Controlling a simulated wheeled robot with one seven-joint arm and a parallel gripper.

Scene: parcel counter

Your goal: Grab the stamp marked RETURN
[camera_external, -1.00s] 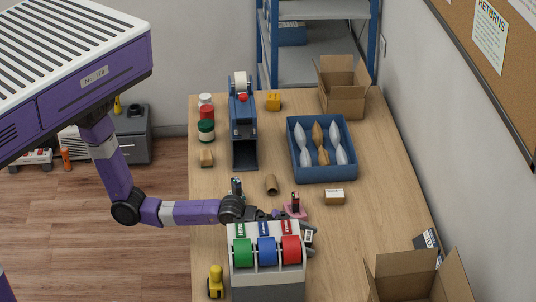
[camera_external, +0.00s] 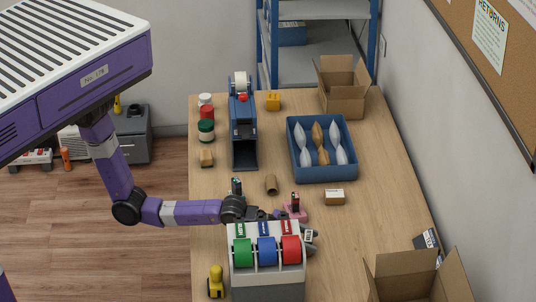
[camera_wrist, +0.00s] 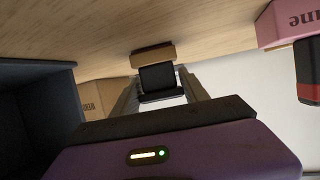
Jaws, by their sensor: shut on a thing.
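My gripper (camera_wrist: 163,92) is shut on a small stamp (camera_wrist: 152,54) with a wooden base and a black upper part. The stamp sits between the two grey fingers in the wrist view, which looks upside down. In the external view my gripper lies just behind the roll dispenser (camera_external: 266,277), which hides part of it. A small light label shows at the finger end there, too small to read. I cannot read RETURN on the held stamp. A pink pad box (camera_wrist: 290,22) with a red-and-black stamp (camera_wrist: 309,70) stands beside the fingers. Another dark stamp (camera_external: 237,187) stands behind my wrist.
The dispenser's dark side (camera_wrist: 35,110) is close on the wrist view's left. An open carton (camera_external: 410,270) is at front right. The counter's right middle is clear.

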